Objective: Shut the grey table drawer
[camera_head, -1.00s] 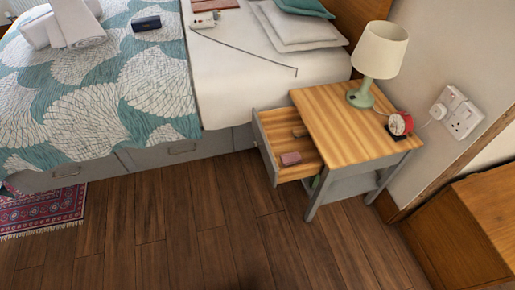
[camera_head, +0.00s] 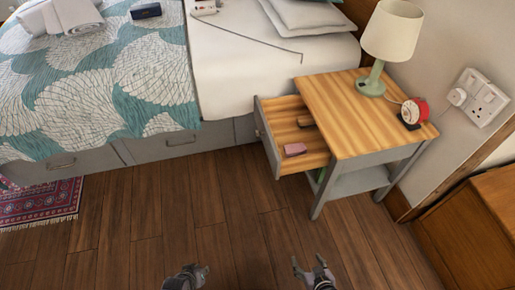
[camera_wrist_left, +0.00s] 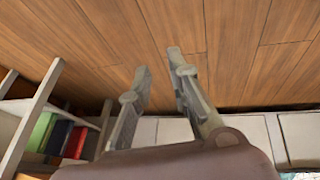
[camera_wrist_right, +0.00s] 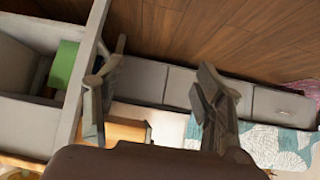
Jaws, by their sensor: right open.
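The grey table (camera_head: 340,180) with a wooden top stands beside the bed in the head view. Its drawer (camera_head: 284,130) is pulled out to the left, well open. My left gripper (camera_head: 197,268) is at the bottom of the head view, apart from the table. Its fingers stand a little apart with nothing between them in the left wrist view (camera_wrist_left: 158,60). My right gripper (camera_head: 308,262) is open and empty, below and in front of the drawer, not touching it.
The bed (camera_head: 110,80) is at left, a wooden cabinet (camera_head: 470,225) at right. A rug (camera_head: 40,203) lies far left. The wooden floor (camera_head: 170,215) before the drawer is clear.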

